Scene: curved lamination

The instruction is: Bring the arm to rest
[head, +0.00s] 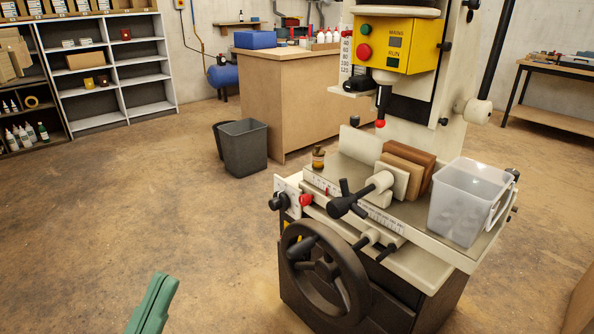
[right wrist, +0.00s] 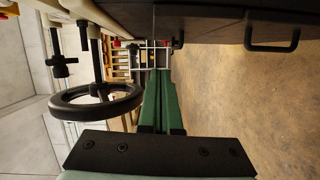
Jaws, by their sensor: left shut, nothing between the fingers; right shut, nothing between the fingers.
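My left gripper (head: 158,282) shows at the bottom of the head view, left of the machine. Its green fingers are together with nothing between them, over open floor. My right gripper (right wrist: 157,76) shows in the right wrist view, with its green fingers shut and empty. It is not in the head view. In the right wrist view a black handwheel (right wrist: 62,108) lies to the left of the fingers. A pale wire-like rack or basket shows beyond the fingertips, and I cannot tell how far off it is.
The machine (head: 420,262) stands at centre right, with its handwheel (head: 353,284) facing forward. A translucent bin (head: 462,210) and wooden boards (head: 412,168) stand on its table. A dark waste bin (head: 243,150), a wooden bench (head: 300,95) and shelves (head: 95,108) are behind. The left floor is clear.

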